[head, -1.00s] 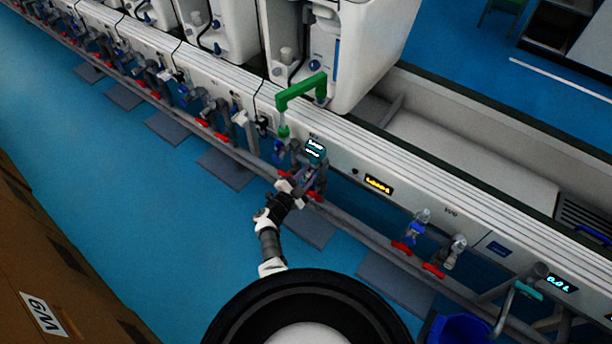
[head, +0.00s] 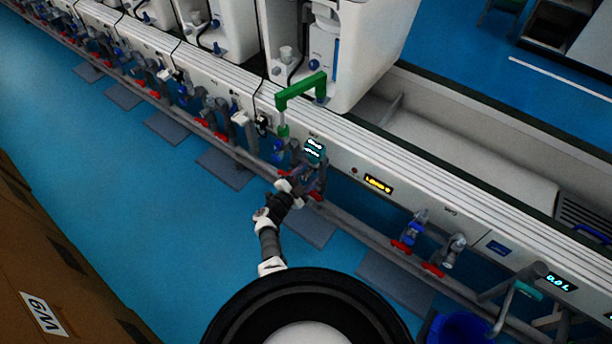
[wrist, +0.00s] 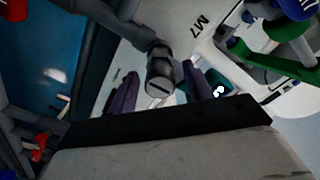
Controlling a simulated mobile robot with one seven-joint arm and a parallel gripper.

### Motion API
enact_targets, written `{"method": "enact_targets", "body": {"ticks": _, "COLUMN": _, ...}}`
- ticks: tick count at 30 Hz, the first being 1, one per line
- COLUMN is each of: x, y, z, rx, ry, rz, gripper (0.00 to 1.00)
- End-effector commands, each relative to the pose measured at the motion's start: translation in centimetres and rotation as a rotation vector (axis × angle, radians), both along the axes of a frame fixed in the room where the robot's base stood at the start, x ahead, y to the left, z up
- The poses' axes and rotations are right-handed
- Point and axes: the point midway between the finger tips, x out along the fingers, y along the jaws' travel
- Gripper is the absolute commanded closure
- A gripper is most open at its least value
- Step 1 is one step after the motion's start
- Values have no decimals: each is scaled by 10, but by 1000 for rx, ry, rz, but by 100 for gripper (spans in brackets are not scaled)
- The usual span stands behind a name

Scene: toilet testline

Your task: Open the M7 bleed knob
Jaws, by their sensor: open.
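In the wrist view, a grey cylindrical knob (wrist: 163,76) with a slotted end face sits just below the black "M7" label (wrist: 203,22) on the white panel. It seems to be the M7 bleed knob. My gripper (wrist: 158,90) is open, with one dark purple finger on each side of the knob. Gaps show between the fingers and the knob; I cannot tell how deep it sits between them. In the head view, my gripper (head: 301,178) is at the front of the white line, below a small lit teal display (head: 315,150). The knob is too small to make out there.
A green pipe bend (head: 300,90) rises above the panel; green piping (wrist: 265,62) also shows right in the wrist view. Red-handled valves (head: 401,247) and a grey pipe run along the line's front. Blue floor (head: 150,210) lies open; a brown box (head: 40,270) stands lower left.

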Motion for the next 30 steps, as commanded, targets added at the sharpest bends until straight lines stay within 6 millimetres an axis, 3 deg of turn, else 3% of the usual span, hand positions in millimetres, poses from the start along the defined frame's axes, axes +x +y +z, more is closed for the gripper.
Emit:
{"method": "enact_targets", "body": {"ticks": 5, "x": -14, "y": 12, "z": 1, "rx": -1, "ry": 0, "rz": 4, "gripper": 49}}
{"method": "enact_targets", "body": {"ticks": 18, "x": -91, "y": 66, "z": 1, "rx": -1, "ry": 1, "rz": 4, "gripper": 49}}
{"method": "enact_targets", "body": {"ticks": 24, "x": -108, "y": 78, "z": 0, "rx": 0, "ry": -1, "rz": 1, "gripper": 49}}
{"method": "enact_targets", "body": {"ticks": 30, "x": -111, "y": 80, "z": 0, "rx": 0, "ry": 0, "rz": -1, "gripper": 49}}
